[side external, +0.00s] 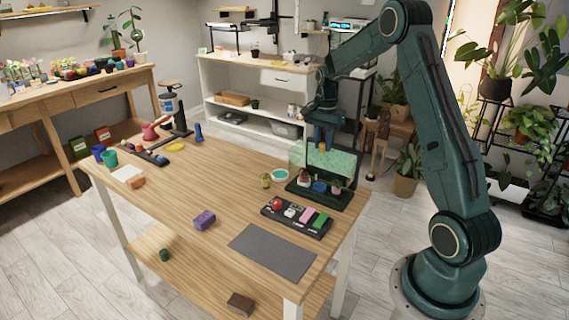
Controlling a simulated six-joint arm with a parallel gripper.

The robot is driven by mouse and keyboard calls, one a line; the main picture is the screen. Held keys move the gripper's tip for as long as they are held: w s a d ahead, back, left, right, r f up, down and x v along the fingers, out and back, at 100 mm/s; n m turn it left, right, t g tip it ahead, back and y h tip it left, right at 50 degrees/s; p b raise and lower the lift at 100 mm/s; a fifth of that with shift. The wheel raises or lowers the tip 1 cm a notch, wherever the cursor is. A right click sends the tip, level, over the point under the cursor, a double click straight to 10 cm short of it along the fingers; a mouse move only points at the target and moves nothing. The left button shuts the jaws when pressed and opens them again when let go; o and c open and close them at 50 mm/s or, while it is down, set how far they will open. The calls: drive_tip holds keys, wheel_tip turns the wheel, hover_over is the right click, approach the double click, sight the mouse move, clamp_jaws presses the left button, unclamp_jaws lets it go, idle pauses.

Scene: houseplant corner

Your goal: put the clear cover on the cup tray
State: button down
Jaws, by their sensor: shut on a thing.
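The cup tray (318,200) is dark green and stands near the right rear corner of the wooden table, with several small cups, one of them blue (320,187), in it. The clear cover (343,163) is a see-through, green-tinted box shape over the tray. My gripper (320,142) is above it, pointing down, and is shut on the cover's top. The cover looks upright. I cannot tell from this view whether its lower edge touches the tray. The fingertips are small and partly hidden.
A dark tray (270,212) with coloured blocks and a red ball lies in front of the cup tray. A grey mat (272,252) is at the front edge. A round white-rimmed dish (280,175) and a small yellowish pot (265,181) stand left of it. A purple block (204,220) sits mid-table.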

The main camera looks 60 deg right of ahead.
sight(322, 156)
drive_tip(key=shift+f, duration=2.9)
drive_tip(key=c, duration=0.7)
unclamp_jaws()
drive_tip(key=shift+o, duration=0.2)
drive_tip(key=shift+r, duration=3.5)
